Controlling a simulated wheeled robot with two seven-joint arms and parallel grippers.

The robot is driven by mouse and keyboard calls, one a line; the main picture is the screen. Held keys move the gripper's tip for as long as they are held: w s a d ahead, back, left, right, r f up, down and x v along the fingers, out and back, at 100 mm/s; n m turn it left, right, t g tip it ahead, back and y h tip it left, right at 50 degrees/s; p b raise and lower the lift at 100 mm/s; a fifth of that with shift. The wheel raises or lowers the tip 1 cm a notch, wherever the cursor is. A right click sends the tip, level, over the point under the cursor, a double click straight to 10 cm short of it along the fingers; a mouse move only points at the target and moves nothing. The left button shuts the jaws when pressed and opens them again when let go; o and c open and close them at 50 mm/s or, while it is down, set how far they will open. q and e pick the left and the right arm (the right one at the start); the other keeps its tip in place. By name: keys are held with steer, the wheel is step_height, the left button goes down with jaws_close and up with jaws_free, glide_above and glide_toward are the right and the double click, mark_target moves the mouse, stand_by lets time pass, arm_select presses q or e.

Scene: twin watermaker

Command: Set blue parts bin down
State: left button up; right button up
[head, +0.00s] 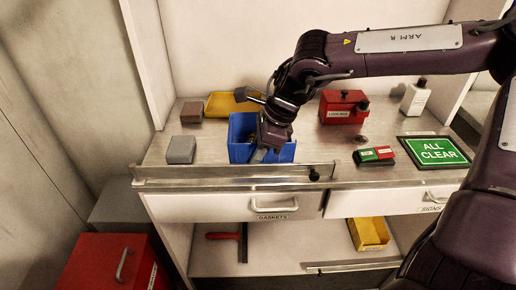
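The blue parts bin (286,154) is on the metal worktop, just behind the raised strip along its front edge. It looks upright, and I cannot tell whether its base touches the worktop. My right gripper (264,154) points down at the bin's front wall, with its fingers overlapping the wall. The wrist hides part of the bin's inside and right side. Whether the fingers are closed on the wall does not show clearly. My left gripper is out of view.
A yellow tray (222,104), a brown block (191,112) and a grey block (181,150) are left of the bin. A red box (342,107), white bottle (415,98), red-green block (374,155) and ALL CLEAR sign (434,151) are to the right. Drawers (258,206) lie below.

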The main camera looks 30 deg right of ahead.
steer(key=shift+r, duration=0.15)
steer(key=shift+v, duration=1.1)
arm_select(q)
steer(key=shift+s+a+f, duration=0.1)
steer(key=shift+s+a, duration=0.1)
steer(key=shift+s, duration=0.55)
arm_select(e)
steer(key=v, duration=1)
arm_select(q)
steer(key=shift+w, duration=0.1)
arm_select(e)
steer(key=shift+w, duration=0.1)
